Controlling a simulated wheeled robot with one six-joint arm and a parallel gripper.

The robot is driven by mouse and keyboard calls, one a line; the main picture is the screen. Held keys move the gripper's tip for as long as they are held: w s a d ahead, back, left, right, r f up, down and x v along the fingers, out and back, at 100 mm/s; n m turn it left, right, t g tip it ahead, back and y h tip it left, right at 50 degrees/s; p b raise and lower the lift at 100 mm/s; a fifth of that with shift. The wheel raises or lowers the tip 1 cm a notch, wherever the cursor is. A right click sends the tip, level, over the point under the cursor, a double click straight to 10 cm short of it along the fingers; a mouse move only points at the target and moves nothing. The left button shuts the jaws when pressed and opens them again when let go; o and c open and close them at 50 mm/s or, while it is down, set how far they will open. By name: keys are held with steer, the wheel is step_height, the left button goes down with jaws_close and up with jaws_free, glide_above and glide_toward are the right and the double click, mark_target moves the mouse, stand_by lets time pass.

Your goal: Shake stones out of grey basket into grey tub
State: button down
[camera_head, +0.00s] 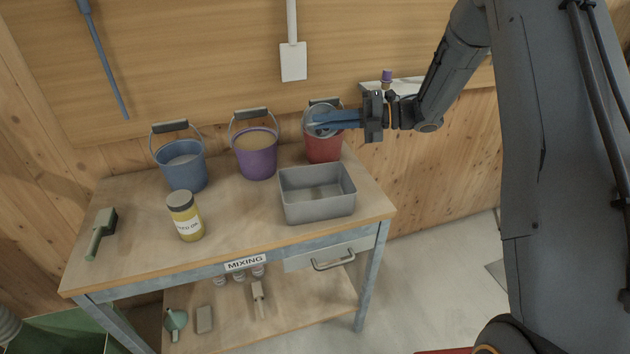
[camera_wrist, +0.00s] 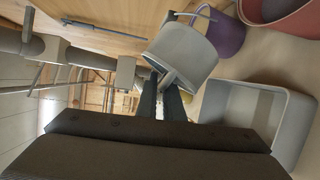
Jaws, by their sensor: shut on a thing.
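My gripper (camera_head: 328,121) is shut on the grey basket (camera_head: 312,112), a small round vessel, and holds it in the air in front of the red bucket. In the wrist view the fingers (camera_wrist: 163,95) close on the near side of the basket (camera_wrist: 187,50). I cannot make out stones in it. The grey tub (camera_head: 317,209) is a rectangular open box on the right front of the table. It also shows at the right of the wrist view (camera_wrist: 238,92). The basket is above and behind the tub, not over its middle. The tub's visible floor looks bare.
A blue bucket (camera_head: 182,170), a purple bucket (camera_head: 257,158) and a red bucket (camera_head: 324,149) stand along the table's back. A yellow jar (camera_head: 187,222) and a green-handled brush (camera_head: 101,232) stand or lie left of the tub. The table's front middle is clear.

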steer(key=shift+s+a, duration=0.1)
steer(key=shift+s, duration=0.05)
steer(key=shift+s+a+f+n, duration=0.1)
steer(key=shift+s+f+n, duration=0.15)
steer(key=shift+n, duration=0.15)
steer(key=shift+s+a+f+n+h, duration=0.25)
steer(key=shift+s+n+h, duration=0.05)
steer(key=shift+s+n, duration=0.15)
steer(key=shift+s+a+f+p, duration=0.1)
steer(key=shift+s+f+p, duration=0.05)
steer(key=shift+s+p, duration=0.15)
steer(key=shift+s+a+f+n+t, duration=0.2)
steer(key=shift+s+f+n+t, duration=0.1)
steer(key=shift+n, duration=0.15)
steer(key=shift+s+d+f+n+h, duration=0.2)
steer(key=shift+s+f+n+h, duration=0.35)
steer(key=shift+s+n, duration=0.25)
steer(key=shift+s+a+f+n+t+h+b, duration=0.15)
steer(key=shift+s+a+f+n+t+b, duration=0.15)
steer(key=shift+n, duration=0.25)
steer(key=shift+s+a+f+n+t+h+b, duration=0.15)
steer(key=shift+s+n+t, duration=0.2)
steer(key=shift+n, duration=0.2)
stand_by(0.4)
steer(key=shift+s, duration=0.1)
steer(key=shift+s+d+f+n+t+h+b, duration=0.1)
steer(key=shift+s+d+n+t+h+b, duration=0.2)
steer(key=shift+d+n+b, duration=0.45)
stand_by(0.4)
